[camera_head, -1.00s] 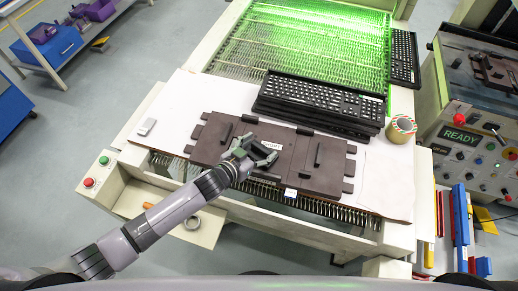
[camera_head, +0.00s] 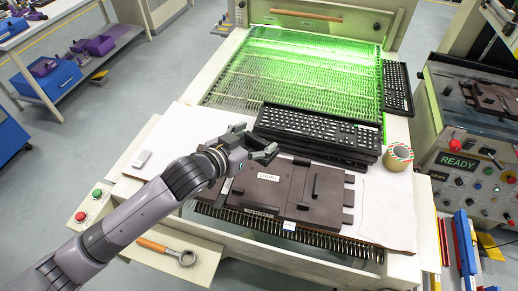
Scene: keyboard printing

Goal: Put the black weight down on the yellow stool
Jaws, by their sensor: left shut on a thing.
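My left gripper (camera_head: 266,153) is above the near left part of the work table, by the left end of the stacked black keyboards. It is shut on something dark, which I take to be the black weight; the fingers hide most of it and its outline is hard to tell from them. I cannot make out a yellow stool in this view. My right gripper is not in view.
A dark brown hinged plate (camera_head: 268,193) lies on the white table top under my gripper. Stacked black keyboards (camera_head: 315,130) and a tape roll (camera_head: 398,156) stand behind. A wood-handled ring tool (camera_head: 186,257) lies on the front shelf.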

